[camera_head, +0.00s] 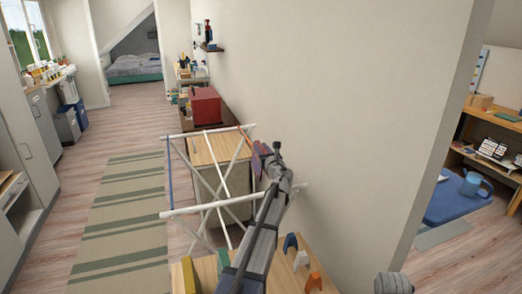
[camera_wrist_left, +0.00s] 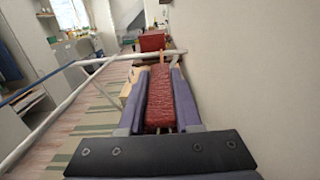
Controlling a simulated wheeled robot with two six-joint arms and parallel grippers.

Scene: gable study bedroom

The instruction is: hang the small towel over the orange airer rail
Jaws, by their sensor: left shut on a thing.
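The airer (camera_head: 212,208) stands by the wall, with white crossed legs and white bars. Its orange rail (camera_head: 245,136) runs along the right side, and only a short piece shows beyond my left gripper. A small orange piece of it also shows in the left wrist view (camera_wrist_left: 162,57). My left gripper (camera_head: 262,152) is at the airer's right side, close to that rail. In the left wrist view its two fingers are shut on the red small towel (camera_wrist_left: 160,98), a narrow textured strip between them. The head view mostly hides the towel.
A blue rail (camera_head: 171,185) is on the airer's left side. A red box (camera_head: 204,105) stands on a cabinet behind. The wall (camera_head: 340,110) is close on the right. A wooden surface with coloured blocks (camera_head: 290,242) is in front. A striped rug (camera_head: 125,215) lies on the left.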

